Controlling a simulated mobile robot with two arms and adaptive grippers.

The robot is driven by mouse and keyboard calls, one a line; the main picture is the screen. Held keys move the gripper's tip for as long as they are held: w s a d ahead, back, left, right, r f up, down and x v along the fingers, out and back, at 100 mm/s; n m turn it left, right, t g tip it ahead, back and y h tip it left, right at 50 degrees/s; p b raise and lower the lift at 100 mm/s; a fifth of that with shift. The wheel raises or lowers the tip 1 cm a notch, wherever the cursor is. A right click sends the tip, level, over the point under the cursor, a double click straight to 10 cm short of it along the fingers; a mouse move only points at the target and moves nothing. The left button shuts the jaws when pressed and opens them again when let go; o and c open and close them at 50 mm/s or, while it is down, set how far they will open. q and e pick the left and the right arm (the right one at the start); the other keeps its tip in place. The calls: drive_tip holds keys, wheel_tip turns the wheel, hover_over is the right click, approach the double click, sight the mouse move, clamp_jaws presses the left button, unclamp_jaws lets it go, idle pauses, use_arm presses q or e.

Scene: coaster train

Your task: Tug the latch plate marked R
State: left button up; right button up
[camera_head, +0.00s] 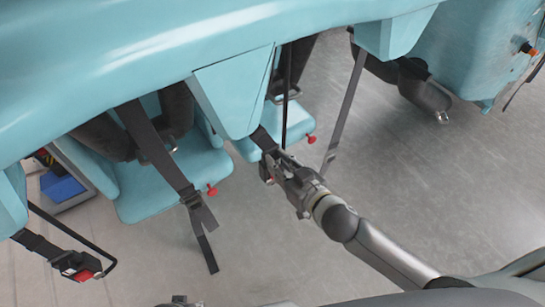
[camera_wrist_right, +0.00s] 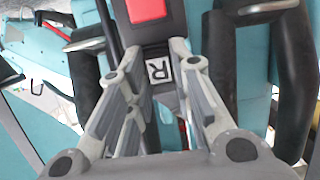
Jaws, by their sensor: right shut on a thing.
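The latch plate marked R (camera_wrist_right: 159,71) shows in the right wrist view as a dark plate with a white square label. It sits just below a dark buckle (camera_wrist_right: 174,22) with a red button (camera_wrist_right: 147,10). Whether the plate is fully seated in the buckle cannot be told. My right gripper (camera_wrist_right: 157,60) is shut on the plate, with one finger on each side of it. In the head view, my right gripper (camera_head: 273,166) is at a dark strap below the blue car edge, and hides the plate.
Blue seats (camera_head: 172,182) with dark padded restraints and red knobs (camera_head: 211,190) lie beyond the overhanging blue car body (camera_head: 130,50). Loose straps hang left (camera_head: 150,140) and right (camera_head: 347,105) of my right gripper. Another red-button buckle (camera_head: 80,268) hangs at lower left. Grey floor is open at right.

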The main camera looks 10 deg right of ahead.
clamp_jaws()
use_arm(q)
drive_tip(key=shift+s+f, duration=0.15)
use_arm(e)
drive_tip(key=shift+r, duration=0.1)
use_arm(q)
drive_tip(key=shift+s+f, duration=0.25)
drive_tip(key=shift+s+a+f, duration=0.1)
drive_tip(key=shift+f, duration=0.15)
use_arm(e)
drive_tip(key=shift+r, duration=0.15)
drive_tip(key=o, duration=0.7)
unclamp_jaws()
drive_tip(key=shift+c, duration=0.2)
use_arm(q)
drive_tip(key=shift+w+r, duration=0.2)
drive_tip(key=shift+w, duration=0.2)
use_arm(e)
drive_tip(key=shift+o, duration=0.3)
